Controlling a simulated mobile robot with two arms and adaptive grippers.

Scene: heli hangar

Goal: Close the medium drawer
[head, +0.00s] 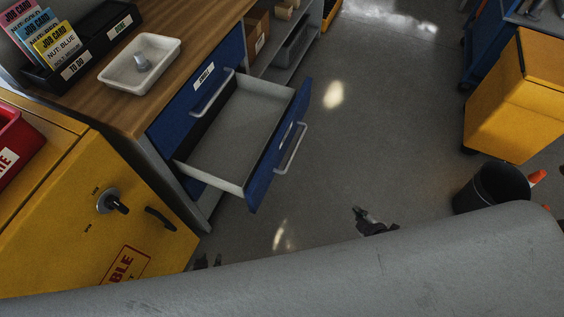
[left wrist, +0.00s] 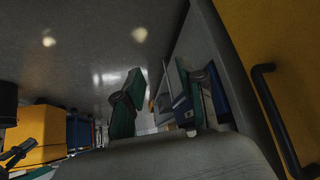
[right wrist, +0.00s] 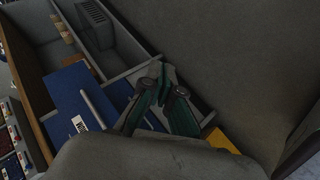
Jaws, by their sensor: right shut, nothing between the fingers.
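The open drawer (head: 228,140), grey inside and empty, sticks out from the workbench cabinet below a closed blue drawer with a white label (head: 203,76). Its blue front (head: 268,165) has a pale bar handle (head: 290,149); I cannot read a label on it. My right gripper (head: 358,212) is shut and empty, low in front of the drawer and apart from its front. Its fingertips meet in the right wrist view (right wrist: 158,68). My left gripper (head: 208,261) is mostly hidden behind my grey arm, beside the yellow cabinet. In the left wrist view (left wrist: 160,75) its fingers are apart with nothing between.
A yellow cabinet (head: 95,215) with a knob and handle stands at the left. The wooden bench top (head: 170,100) holds a white tray (head: 140,62) and job-card rack. A black bin (head: 490,187) and yellow cart (head: 518,95) stand right. Floor before the drawer is clear.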

